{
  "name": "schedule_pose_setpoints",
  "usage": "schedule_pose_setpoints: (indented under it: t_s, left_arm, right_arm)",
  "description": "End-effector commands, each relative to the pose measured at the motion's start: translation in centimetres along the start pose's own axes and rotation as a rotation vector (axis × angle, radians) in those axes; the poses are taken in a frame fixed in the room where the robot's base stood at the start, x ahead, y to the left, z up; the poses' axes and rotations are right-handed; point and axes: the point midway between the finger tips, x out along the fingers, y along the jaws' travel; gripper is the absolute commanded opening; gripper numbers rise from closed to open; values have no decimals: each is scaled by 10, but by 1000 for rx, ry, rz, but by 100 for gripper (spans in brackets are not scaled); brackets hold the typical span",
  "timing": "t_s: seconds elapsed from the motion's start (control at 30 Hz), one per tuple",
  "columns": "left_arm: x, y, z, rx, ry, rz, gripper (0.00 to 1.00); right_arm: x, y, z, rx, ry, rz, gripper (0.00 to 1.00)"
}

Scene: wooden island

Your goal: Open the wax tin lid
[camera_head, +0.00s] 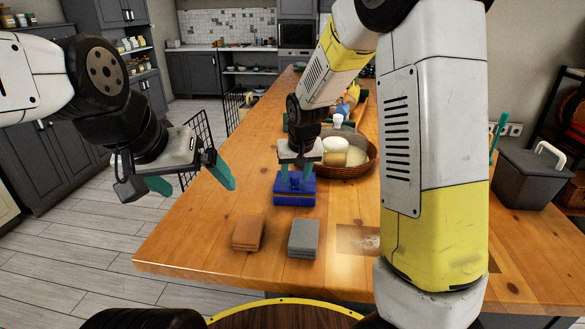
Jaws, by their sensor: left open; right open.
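A blue wax tin (294,195) sits on the wooden island, a little beyond the grey and brown stacks. Its lid looks shut, though my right gripper hides part of its top. My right gripper (297,178) points down with its green fingers apart, right over the tin's top; I cannot tell whether they touch it. My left gripper (190,184) is open and empty, off to the left of the tin, near the island's left edge.
A brown stack (248,233) and a grey stack (304,238) lie in front of the tin. A wicker basket (366,170) with pale items stands behind it to the right. A grey lidded bin (532,178) stands at the right. The wooden island (190,240) is clear at the front left.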

Motion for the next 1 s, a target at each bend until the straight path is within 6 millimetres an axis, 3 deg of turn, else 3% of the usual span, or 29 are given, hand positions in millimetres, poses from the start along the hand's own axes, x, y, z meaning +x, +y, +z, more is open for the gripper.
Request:
schedule_pose_setpoints:
  t_s: [0.1,0.33,1.0]
  left_arm:
    - [0,0,0,0,0,0,100]
    - [0,0,0,0,0,0,100]
    - [0,0,0,0,0,0,100]
  right_arm:
    - [0,0,0,0,0,0,44]
    - [0,0,0,0,0,0,0]
    - [-1,0,0,-1,0,0,0]
